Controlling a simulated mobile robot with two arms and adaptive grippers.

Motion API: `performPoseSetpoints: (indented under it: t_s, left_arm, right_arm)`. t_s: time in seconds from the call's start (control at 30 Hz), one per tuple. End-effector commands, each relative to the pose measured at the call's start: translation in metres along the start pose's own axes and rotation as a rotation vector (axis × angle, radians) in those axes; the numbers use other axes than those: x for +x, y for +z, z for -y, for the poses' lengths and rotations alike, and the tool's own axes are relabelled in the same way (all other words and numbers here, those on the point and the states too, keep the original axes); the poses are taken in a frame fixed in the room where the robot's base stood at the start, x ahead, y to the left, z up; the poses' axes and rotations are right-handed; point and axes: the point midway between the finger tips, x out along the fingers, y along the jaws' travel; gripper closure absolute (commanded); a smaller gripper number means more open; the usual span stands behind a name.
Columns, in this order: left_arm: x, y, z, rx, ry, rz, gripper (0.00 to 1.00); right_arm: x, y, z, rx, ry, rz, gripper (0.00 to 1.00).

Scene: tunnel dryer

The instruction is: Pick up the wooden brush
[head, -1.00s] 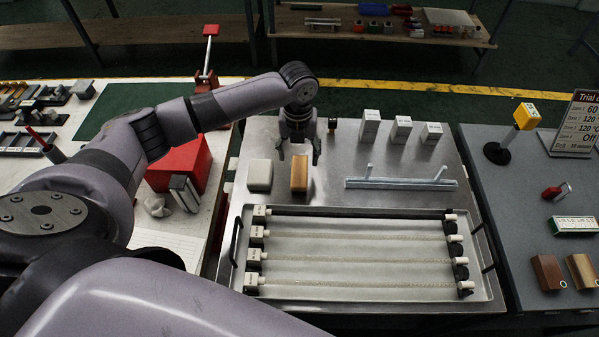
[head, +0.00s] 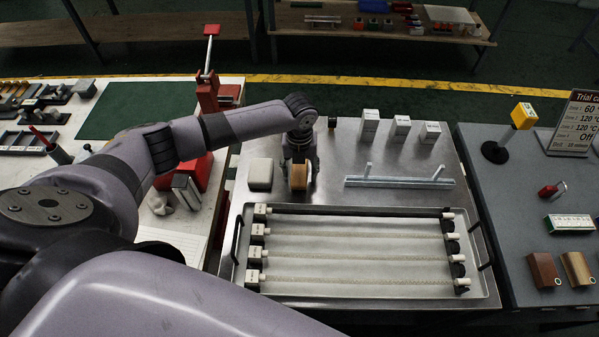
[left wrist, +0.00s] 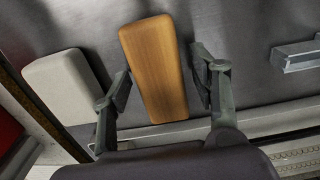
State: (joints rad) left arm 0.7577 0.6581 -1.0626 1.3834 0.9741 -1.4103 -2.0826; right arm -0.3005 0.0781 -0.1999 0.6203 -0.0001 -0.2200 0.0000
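The wooden brush (head: 298,180) is a brown block on the steel table, just behind the tray. In the left wrist view the brush (left wrist: 156,65) lies between the two fingers of my left gripper. My left gripper (head: 299,169) is over the brush, pointing down. Its fingers are open on both sides of the brush, the left one close to its edge and the right one with a small gap. Part of the brush is hidden by the gripper in the head view. My right gripper is not in view.
A pale grey block (head: 260,174) lies just left of the brush. In front is a long tray (head: 350,297) with several rods. A metal rail (head: 400,182) lies to the right, with white boxes (head: 400,128) behind it. A red block (head: 203,172) is on the left table.

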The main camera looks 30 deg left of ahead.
Motion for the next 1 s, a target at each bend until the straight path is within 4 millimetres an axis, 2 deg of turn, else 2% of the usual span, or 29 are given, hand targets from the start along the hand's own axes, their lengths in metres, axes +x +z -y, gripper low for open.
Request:
performPoseSetpoints:
  t_s: [0.07, 0.67, 1.0]
  left_arm:
    - [-0.0003, 0.0002, -0.0001, 0.000, 0.000, 0.000, 0.53]
    - [-0.0006, 0.0003, 0.0000, -0.001, 0.000, 0.000, 0.93]
    - [-0.0045, 0.0009, 0.0001, -0.001, -0.001, 0.001, 0.93]
  right_arm:
    - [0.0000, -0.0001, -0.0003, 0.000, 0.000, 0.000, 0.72]
    - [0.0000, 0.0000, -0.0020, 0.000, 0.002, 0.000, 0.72]
    - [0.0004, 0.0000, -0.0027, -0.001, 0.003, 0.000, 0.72]
